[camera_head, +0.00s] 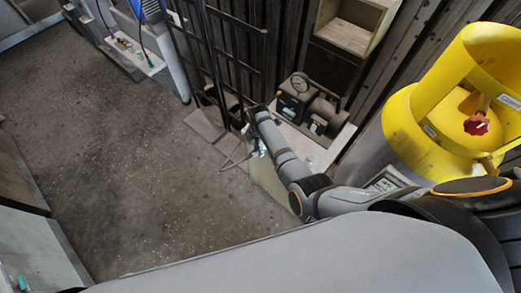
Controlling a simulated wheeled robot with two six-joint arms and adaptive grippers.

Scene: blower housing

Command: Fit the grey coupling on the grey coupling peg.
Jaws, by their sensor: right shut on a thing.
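My right arm comes in from the lower right and reaches up and left to its wrist. My right gripper (256,146) is small and partly hidden beside the wrist, over the pale board by the dark wall. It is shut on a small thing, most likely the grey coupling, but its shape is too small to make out. I cannot pick out the grey coupling peg in this view. My left gripper is not in view.
A yellow-topped cylinder (405,120) stands close to my right arm. A dark metal rack (212,60) stands left of the wrist. The concrete floor (130,170) is clear.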

